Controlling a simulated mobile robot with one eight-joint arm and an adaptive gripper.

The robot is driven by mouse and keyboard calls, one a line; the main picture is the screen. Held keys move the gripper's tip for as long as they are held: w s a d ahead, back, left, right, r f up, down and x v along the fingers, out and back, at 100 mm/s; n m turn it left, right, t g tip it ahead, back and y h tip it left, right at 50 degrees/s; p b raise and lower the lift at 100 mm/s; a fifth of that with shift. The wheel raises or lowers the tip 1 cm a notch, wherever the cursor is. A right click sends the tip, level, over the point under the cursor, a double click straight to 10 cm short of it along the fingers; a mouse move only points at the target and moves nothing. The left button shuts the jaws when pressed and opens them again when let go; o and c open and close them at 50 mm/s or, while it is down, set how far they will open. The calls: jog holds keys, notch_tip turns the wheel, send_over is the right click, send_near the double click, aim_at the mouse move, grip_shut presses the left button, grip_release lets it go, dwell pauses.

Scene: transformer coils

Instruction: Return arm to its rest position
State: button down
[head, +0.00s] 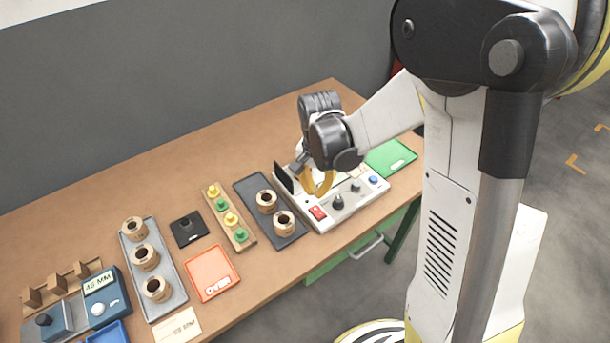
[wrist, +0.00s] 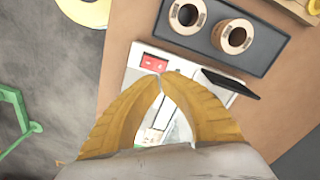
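My arm reaches out over the wooden bench in the head view. My gripper (head: 319,190) hangs above the white control panel (head: 352,205). In the wrist view the yellow fingers of my gripper (wrist: 161,78) come together at their tips, with nothing held between them. The panel (wrist: 147,52) lies behind the fingers there, with its red switch (wrist: 154,63) just past the tips. The fingers hide part of the panel. I cannot tell the exact height of the tips above it.
A dark tray (head: 288,238) with two coils stands left of the panel. A black upright plate (head: 283,178) rises at the panel's left side. A green tray (head: 391,157) lies to the right. Farther left are a peg board (head: 242,242), an orange tray (head: 212,274) and a grey coil tray (head: 165,268).

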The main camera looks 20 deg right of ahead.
jog(key=s+r+n+t, duration=0.7)
jog(key=s+r, duration=0.5)
jog(key=r, duration=0.5)
jog(key=shift+s+n, duration=0.35)
jog(key=shift+n, duration=0.35)
